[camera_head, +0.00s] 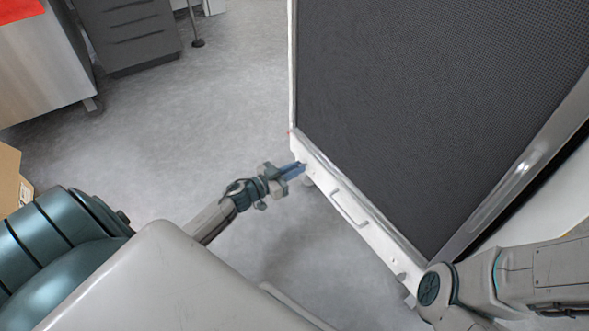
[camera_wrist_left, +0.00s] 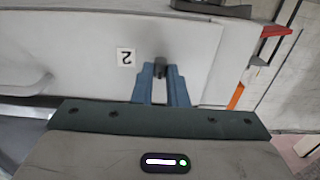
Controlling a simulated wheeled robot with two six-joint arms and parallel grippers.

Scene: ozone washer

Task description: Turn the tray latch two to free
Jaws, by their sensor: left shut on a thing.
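The tray latch two (camera_wrist_left: 159,66) is a small dark knob on a pale panel, beside a white label with the number 2 (camera_wrist_left: 126,57) in the left wrist view. My left gripper (camera_wrist_left: 160,72) is shut on the latch, its blue fingers on either side of it. In the head view my left gripper (camera_head: 294,170) reaches the left end of the white front face (camera_head: 350,205) of the washer; the latch is hidden there by the fingers. My right arm shows at the lower right of the head view, but its gripper is out of view.
The washer has a large dark mesh top (camera_head: 430,100) and a handle (camera_head: 350,206) on its white front. A grey drawer cabinet (camera_head: 130,35) and a metal cabinet (camera_head: 40,65) stand at the upper left. The grey floor (camera_head: 190,130) between is clear.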

